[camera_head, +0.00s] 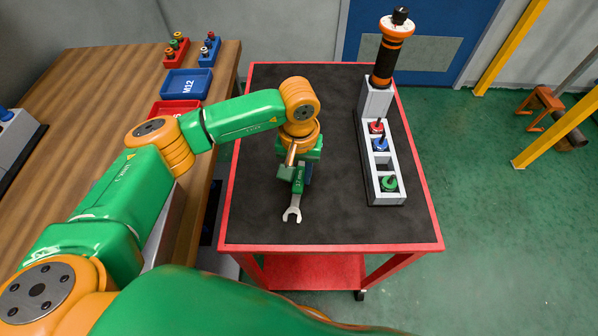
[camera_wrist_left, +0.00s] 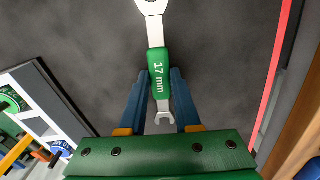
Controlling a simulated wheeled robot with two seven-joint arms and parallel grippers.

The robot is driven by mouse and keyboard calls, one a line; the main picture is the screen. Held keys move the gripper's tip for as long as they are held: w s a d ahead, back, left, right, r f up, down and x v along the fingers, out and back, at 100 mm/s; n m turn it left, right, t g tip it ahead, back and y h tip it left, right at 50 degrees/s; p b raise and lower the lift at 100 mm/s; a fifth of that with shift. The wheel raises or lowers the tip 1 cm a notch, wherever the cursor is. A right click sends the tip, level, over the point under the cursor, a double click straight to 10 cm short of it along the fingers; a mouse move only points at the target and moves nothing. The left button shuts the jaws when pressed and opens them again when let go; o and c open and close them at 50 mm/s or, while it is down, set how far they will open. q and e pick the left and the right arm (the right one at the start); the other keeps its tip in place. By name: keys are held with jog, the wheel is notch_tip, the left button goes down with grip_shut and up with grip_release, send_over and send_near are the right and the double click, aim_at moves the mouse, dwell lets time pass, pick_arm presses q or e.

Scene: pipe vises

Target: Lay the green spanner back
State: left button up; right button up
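The green spanner has a green handle marked 17 mm and grey open jaws at both ends. In the head view the spanner (camera_head: 297,187) is over the black top of the red cart (camera_head: 330,235), one jaw pointing toward the front edge. My left gripper (camera_head: 299,165) is above it, pointing down. In the left wrist view, the blue fingers of the left gripper (camera_wrist_left: 160,78) are closed on both sides of the handle of the spanner (camera_wrist_left: 160,62). I cannot tell whether the spanner touches the cart top. My right gripper is not in view.
A grey rack (camera_head: 398,164) stands at the cart's right, holding red, blue and green ringed pieces and a tall orange-and-black tool (camera_head: 385,62). A wooden bench (camera_head: 85,85) with a blue M12 bin (camera_head: 184,84) is at left. The cart top around the spanner is clear.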

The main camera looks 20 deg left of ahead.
pick_arm(q)
jog(key=o, duration=0.5)
jog(key=shift+c, duration=0.2)
notch_tip(320, 180, up, 6)
jog(key=shift+r+b, duration=0.1)
jog(key=shift+b, duration=0.6)
jog(key=shift+r, duration=0.4)
